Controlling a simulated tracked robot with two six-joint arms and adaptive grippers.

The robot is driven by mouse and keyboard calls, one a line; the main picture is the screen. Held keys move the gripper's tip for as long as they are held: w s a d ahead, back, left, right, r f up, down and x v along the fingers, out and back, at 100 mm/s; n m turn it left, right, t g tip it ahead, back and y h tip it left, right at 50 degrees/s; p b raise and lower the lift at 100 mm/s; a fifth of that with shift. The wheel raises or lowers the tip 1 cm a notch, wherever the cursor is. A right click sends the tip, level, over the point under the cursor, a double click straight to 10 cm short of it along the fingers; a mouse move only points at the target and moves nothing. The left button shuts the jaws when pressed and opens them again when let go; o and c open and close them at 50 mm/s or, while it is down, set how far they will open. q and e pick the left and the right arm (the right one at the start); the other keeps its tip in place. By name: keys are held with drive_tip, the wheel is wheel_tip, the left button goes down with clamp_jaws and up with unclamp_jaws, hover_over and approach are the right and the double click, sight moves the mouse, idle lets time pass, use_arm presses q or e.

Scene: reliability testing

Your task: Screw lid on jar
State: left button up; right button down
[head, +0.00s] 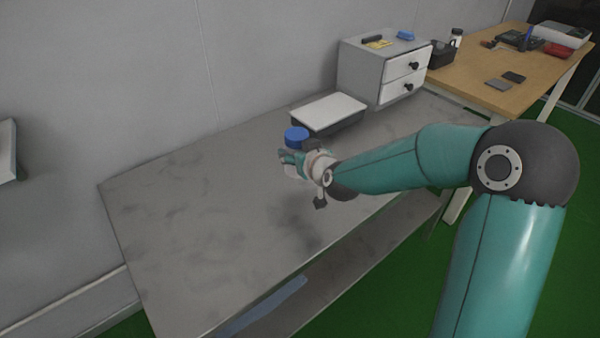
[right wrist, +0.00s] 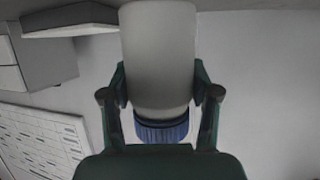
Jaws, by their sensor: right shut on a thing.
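The blue lid (head: 296,134) sits on top of the pale jar (head: 291,171), above my right gripper (head: 293,158) in the head view. In the right wrist view, which looks upside down, the jar (right wrist: 158,50) stands between the fingers of my right gripper (right wrist: 160,85), with the blue ribbed lid (right wrist: 162,131) at its lower end. The fingers are shut on the jar's sides. I cannot tell how tightly the lid sits on the jar. Most of the jar is hidden by the gripper in the head view. My left gripper is not in view.
A dark box with a white top (head: 330,110) stands just behind the jar on the grey table (head: 190,215). A grey drawer cabinet (head: 375,75) is farther back. A wooden table (head: 485,70) with several items is at the back right. The table's left half is clear.

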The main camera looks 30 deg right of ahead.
drive_tip(key=shift+f, duration=0.4)
drive_tip(key=shift+f+b, duration=0.4)
drive_tip(key=shift+f, duration=1.7)
drive_tip(key=shift+f, duration=0.15)
drive_tip(key=shift+c, duration=1.3)
unclamp_jaws()
